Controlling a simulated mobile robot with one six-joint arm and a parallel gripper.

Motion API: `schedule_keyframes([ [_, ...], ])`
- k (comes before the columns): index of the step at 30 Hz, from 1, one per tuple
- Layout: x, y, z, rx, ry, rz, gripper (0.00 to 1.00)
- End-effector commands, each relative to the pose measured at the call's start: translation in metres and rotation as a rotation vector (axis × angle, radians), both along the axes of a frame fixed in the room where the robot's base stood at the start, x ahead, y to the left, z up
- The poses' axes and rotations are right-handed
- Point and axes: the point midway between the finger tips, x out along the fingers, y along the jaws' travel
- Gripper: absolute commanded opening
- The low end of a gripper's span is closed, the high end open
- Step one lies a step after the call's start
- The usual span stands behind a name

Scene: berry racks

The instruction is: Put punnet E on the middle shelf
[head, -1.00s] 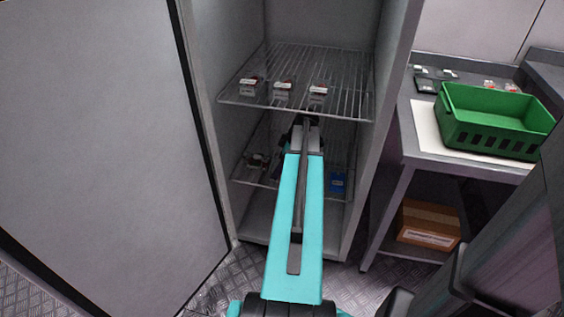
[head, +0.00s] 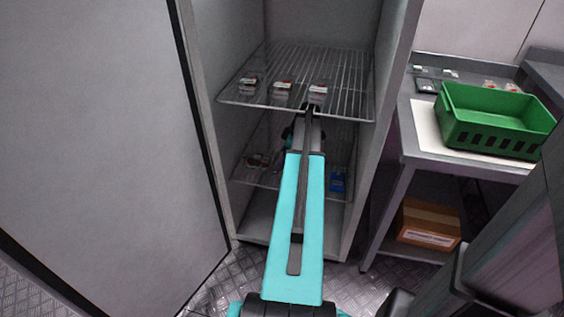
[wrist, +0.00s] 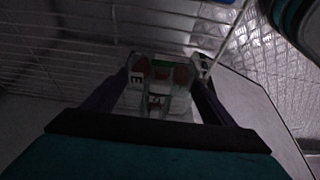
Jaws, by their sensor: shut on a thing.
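My gripper (wrist: 165,95) is shut on a clear punnet with red berries (wrist: 160,76) in the wrist view. A white tag on the punnet carries a sideways mark that looks like E. In the head view my arm reaches into the open cabinet, and the gripper and held punnet are hidden behind it. An upper wire shelf (head: 345,75) holds three small punnets: left (head: 248,84), middle (head: 281,90) and right (head: 318,89). A lower wire shelf (head: 240,181) shows below it. I cannot tell the held punnet's exact height between them.
On the lower shelf are a dark-red item (head: 256,161) at left and a blue item (head: 338,181) at right. The open cabinet door (head: 95,130) stands left. A green crate (head: 490,135) and small items are on the right-hand bench, with a cardboard box (head: 428,222) below.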

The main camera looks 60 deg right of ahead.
Motion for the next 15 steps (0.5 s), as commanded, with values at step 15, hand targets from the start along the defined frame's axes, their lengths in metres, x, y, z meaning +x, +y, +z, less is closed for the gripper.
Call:
schedule_keyframes([
  [15,-0.0006,0.0023,-0.0153,0.002,0.001,0.001,0.54],
])
